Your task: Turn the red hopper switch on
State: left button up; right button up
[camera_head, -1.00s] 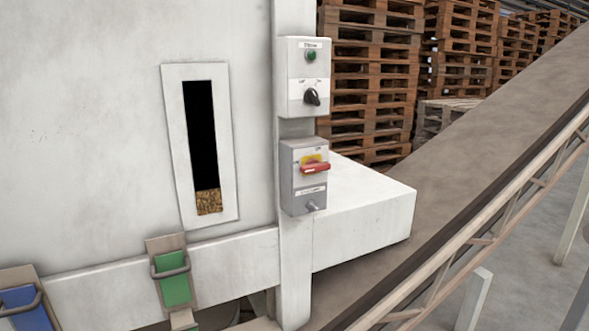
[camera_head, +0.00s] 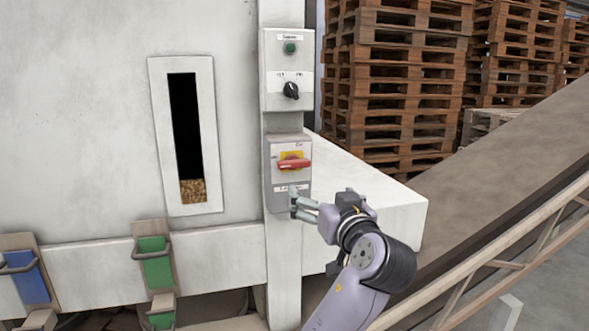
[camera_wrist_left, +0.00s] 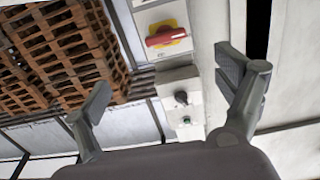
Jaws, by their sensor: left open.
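The red hopper switch (camera_head: 294,165) is a red handle on a yellow plate, on the front of a grey box on the machine's post. Its handle lies about level. My left gripper (camera_head: 297,204) is open, with its fingers just below the handle and in front of the box's lower part, where they hide some of it. In the left wrist view, the red switch (camera_wrist_left: 165,37) shows upside down between and beyond the spread fingers of my left gripper (camera_wrist_left: 168,85), apart from them. My right gripper is not in view.
Above is a control box (camera_head: 289,70) with a green button and a black knob. A white ledge (camera_head: 375,190) juts out right of the post. A sloping conveyor (camera_head: 500,180) runs along the right. Pallet stacks (camera_head: 395,80) stand behind. Green (camera_head: 154,262) and blue (camera_head: 30,278) latches are lower left.

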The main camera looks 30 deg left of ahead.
pick_arm(q)
jog(key=r, duration=0.1)
jog(key=p, duration=0.6)
send_near(295, 165)
jog(key=shift+n, duration=0.3)
jog(key=x, duration=0.8)
jog(key=shift+w+a+r, duration=0.1)
jog(key=shift+w+a, duration=0.15)
jog(key=shift+a, duration=0.05)
jog(key=shift+w+a, duration=0.25)
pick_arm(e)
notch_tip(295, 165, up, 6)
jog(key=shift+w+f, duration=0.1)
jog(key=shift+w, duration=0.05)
pick_arm(q)
jog(key=shift+c, duration=0.7)
jog(key=c, duration=1)
